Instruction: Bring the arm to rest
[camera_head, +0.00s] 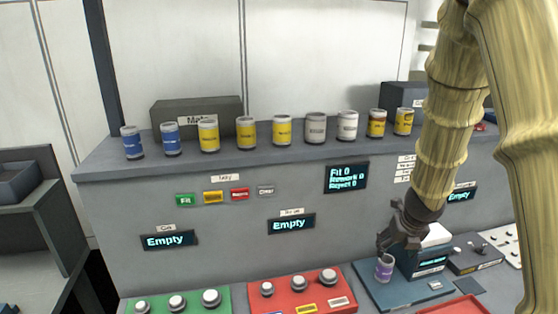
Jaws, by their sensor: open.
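My arm comes down from the top right of the head view, and its end carries my gripper (388,243). The gripper points downward and is open. A small purple can (384,267) stands upright just below the fingertips, on a dark blue base plate (400,290). The gripper overlaps the top of the can in this view, so I cannot tell whether they touch. A blue-grey device with a lit display (431,262) stands just right of the can, partly hidden behind the gripper and wrist.
A grey shelf (260,157) holds a row of several blue, yellow and grey cans. Below are a green tray (150,305) and a red tray (318,305) with silver-topped knobs. A dark box with switches (474,254) stands right. Another red tray (455,308) is at the bottom edge.

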